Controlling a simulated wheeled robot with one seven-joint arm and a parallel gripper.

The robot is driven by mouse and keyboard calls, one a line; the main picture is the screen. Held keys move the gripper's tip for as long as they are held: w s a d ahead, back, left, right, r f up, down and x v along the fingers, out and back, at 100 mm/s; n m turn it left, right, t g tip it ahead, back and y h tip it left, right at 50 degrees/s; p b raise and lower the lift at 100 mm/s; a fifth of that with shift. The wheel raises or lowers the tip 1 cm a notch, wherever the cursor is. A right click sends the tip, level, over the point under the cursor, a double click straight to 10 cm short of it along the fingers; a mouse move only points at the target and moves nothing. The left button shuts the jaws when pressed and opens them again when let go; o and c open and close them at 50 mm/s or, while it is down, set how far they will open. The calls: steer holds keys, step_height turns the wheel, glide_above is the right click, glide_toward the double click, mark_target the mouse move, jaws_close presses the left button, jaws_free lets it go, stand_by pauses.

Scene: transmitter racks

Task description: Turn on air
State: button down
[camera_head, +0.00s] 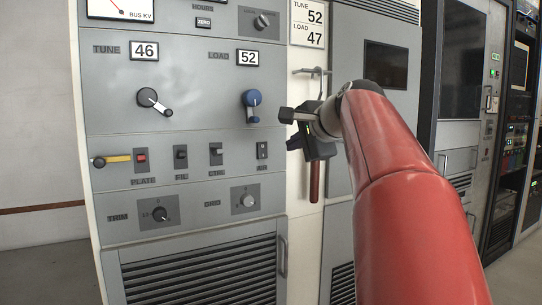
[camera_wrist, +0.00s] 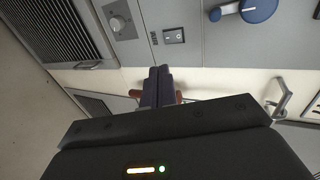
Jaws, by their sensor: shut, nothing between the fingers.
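My gripper (camera_head: 285,115) is in front of the panel's right edge, up and to the right of the switch in the head view. Its fingers are together and empty, as the wrist view (camera_wrist: 159,72) shows. A gap is visible between fingertips and switch in both views.
The blue LOAD crank (camera_head: 251,100) is close to my gripper, above the switch. PLATE (camera_head: 141,158), FIL (camera_head: 181,156) and another switch (camera_head: 216,153) stand to the left. A red-brown handle (camera_head: 315,182) hangs on the pale strip right of the panel, under a hook (camera_head: 312,72).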

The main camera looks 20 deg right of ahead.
glide_toward(263, 157)
steer(key=x, duration=0.5)
steer(key=shift+f, duration=0.25)
steer(key=shift+w+f+p, duration=0.1)
steer(key=shift+w+p, duration=0.2)
steer(key=shift+w, duration=0.4)
steer(key=shift+w+f, duration=0.1)
steer(key=shift+w, duration=0.1)
steer(key=shift+p, duration=0.3)
